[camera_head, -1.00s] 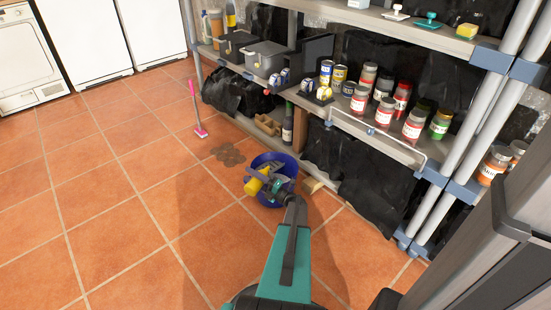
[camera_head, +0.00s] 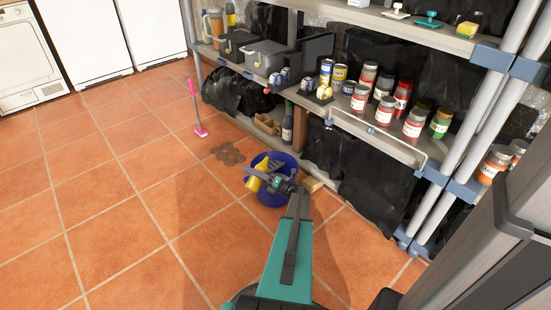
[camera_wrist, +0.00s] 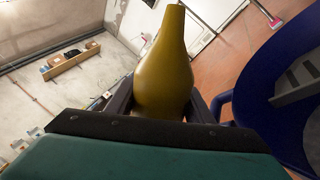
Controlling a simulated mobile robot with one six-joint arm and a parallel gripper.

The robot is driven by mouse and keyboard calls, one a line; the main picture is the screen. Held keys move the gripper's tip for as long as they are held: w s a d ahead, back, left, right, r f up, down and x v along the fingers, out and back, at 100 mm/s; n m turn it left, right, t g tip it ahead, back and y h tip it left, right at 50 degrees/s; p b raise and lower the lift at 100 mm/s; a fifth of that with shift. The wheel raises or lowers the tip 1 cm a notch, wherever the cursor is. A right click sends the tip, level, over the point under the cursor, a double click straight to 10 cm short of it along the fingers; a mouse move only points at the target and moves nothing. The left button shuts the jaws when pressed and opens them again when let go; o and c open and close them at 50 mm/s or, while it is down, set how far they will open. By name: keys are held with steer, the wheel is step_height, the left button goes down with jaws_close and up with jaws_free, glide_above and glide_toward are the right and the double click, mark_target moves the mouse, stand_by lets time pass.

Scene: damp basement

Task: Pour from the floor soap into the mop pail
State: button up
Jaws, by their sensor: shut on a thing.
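The floor soap is a yellow bottle (camera_wrist: 165,65) with a rounded body and a narrowing neck, held between both fingers of my gripper (camera_wrist: 163,105). In the head view, parts of the yellow bottle (camera_head: 253,184) show beside my gripper (camera_head: 268,181), over the left side of the blue mop pail (camera_head: 268,200). The picture from the wrist is rolled strongly, so the bottle looks tilted; its exact angle is unclear. The pail's blue wall (camera_wrist: 245,60) is at the right of the wrist view, with a grey part inside. No soap stream is visible. My gripper hides part of the pail's opening.
A shelf unit (camera_head: 345,118) with jars and boxes stands right behind the pail. A dark bottle (camera_head: 287,125) stands below it. Open tile floor extends left.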

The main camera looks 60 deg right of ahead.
steer(key=shift+r+n+y, duration=0.4)
steer(key=shift+n, duration=0.7)
step_height(320, 180, up, 2)
steer(key=n, duration=0.3)
steer(key=n+g+y, duration=0.1)
steer(key=n, duration=0.2)
steer(key=shift+g+b, duration=0.3)
steer(key=shift+r+n+g+b, duration=0.3)
steer(key=shift+r+n, duration=0.2)
steer(key=shift+n, duration=0.85)
steer(key=shift+r+n+g+b, duration=0.15)
steer(key=shift+r+n+g, duration=0.3)
steer(key=shift+n, duration=0.9)
